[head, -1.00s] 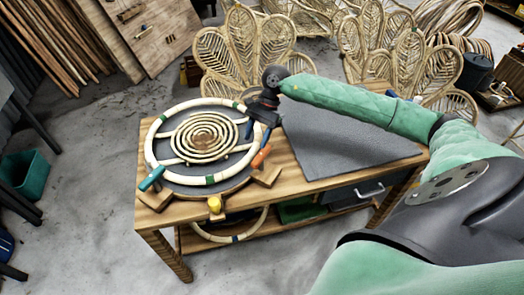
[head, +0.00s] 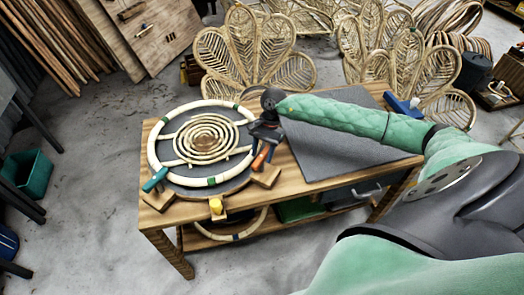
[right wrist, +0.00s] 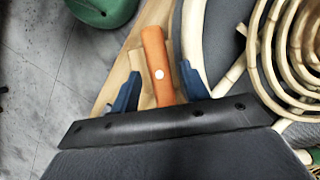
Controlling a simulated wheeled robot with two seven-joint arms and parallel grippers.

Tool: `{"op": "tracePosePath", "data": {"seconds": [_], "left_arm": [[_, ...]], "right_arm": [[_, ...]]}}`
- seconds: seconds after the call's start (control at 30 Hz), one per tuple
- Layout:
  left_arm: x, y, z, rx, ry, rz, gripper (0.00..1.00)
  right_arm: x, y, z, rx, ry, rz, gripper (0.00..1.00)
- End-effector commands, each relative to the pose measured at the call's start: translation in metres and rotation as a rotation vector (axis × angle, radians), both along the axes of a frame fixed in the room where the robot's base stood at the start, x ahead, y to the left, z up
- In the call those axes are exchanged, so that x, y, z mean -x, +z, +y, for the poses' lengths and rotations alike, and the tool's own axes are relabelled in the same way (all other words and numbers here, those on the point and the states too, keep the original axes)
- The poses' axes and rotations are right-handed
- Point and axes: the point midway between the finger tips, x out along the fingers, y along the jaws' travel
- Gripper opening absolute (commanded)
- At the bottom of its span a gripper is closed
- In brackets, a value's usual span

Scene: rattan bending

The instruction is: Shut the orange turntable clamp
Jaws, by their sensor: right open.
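The orange turntable clamp (head: 261,158) sits at the right front rim of the round turntable (head: 180,190), and its handle looks raised. My right gripper (head: 265,138) is right over it and partly hides it. In the right wrist view the orange clamp handle (right wrist: 157,62) stands between the two blue fingers of my open right gripper (right wrist: 160,75). A gap shows on each side, so the fingers are around the handle but apart from it. My left gripper is not in view.
A pale rattan ring (head: 153,150) and a rattan spiral (head: 205,140) lie on the turntable. A teal clamp (head: 155,180) and a yellow clamp (head: 216,206) sit at its edge. A grey mat (head: 340,145) covers the right of the wooden table (head: 160,215).

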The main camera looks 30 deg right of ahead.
Motion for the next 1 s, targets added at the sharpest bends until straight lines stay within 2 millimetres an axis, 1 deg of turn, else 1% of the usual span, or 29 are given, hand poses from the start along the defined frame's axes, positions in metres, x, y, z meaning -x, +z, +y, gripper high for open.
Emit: {"op": "tracePosePath", "data": {"seconds": [0.17,0.4,0.63,0.93,0.97,1.0], "left_arm": [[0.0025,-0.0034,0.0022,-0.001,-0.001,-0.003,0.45],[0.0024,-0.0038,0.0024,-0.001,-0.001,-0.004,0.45],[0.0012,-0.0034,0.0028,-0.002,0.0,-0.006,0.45],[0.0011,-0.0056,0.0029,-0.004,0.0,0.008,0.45],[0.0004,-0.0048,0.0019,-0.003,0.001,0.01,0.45],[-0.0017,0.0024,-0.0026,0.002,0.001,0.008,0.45]], "right_arm": [[0.0009,-0.0044,0.002,-0.001,0.001,-0.001,0.45],[0.0009,-0.0049,0.0022,-0.001,0.001,-0.001,0.45],[0.0008,-0.0047,0.0021,0.0,0.0,-0.001,0.01],[0.0009,-0.0061,0.0016,0.0,-0.017,-0.001,0.01],[0.0009,-0.0064,0.0016,-0.001,-0.022,-0.001,0.01],[0.001,-0.0067,0.0015,-0.001,-0.03,-0.002,0.01]]}}
